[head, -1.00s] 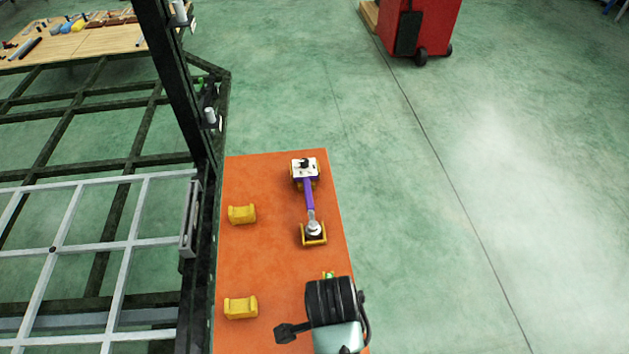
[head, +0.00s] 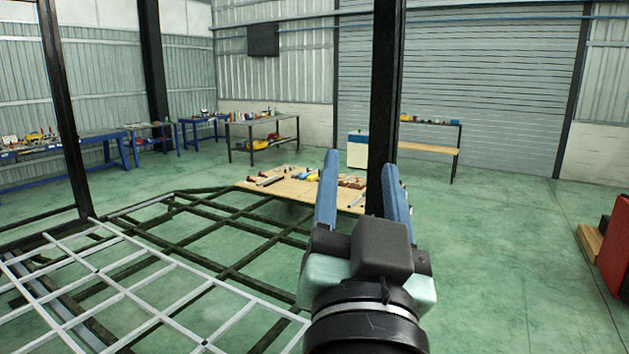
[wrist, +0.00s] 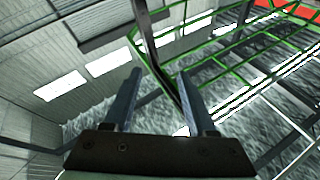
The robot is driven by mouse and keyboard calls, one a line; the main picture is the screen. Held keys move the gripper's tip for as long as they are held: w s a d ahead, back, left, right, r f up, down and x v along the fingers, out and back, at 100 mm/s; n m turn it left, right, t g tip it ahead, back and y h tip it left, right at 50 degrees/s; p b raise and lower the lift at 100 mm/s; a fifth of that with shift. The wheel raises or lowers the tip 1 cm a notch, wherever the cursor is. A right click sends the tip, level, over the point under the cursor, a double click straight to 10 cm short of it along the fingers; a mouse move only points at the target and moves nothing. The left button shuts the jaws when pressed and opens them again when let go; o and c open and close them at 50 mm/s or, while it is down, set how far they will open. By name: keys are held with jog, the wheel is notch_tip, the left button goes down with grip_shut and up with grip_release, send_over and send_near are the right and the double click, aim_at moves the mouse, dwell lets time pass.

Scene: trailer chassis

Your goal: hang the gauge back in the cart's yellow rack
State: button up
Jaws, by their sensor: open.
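Neither the gauge nor the cart with its yellow rack shows in the head view or the wrist view now. My gripper (head: 360,163) is raised in front of the head camera, with its two blue fingers pointing up and apart. It is open, and nothing shows between the fingers. In the wrist view my gripper (wrist: 158,77) also shows open, with only the walls, roof lights and frame bars behind it.
A dark trailer frame (head: 237,243) with a pale grid (head: 130,300) fills the left. A wooden board with tools (head: 300,182) lies beyond it. A black post (head: 386,90) stands behind my gripper. A red cabinet (head: 617,248) is at the right edge. Green floor (head: 500,270) is clear.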

jog(key=s+a+r+n+t+y, duration=0.2)
jog(key=s+a+r+n+t, duration=0.2)
jog(key=s+r, duration=0.4)
notch_tip(320, 180, up, 4)
jog(key=shift+s+a+f+t, duration=0.2)
jog(key=shift+s+a+t, duration=0.15)
jog(key=shift+t, duration=0.25)
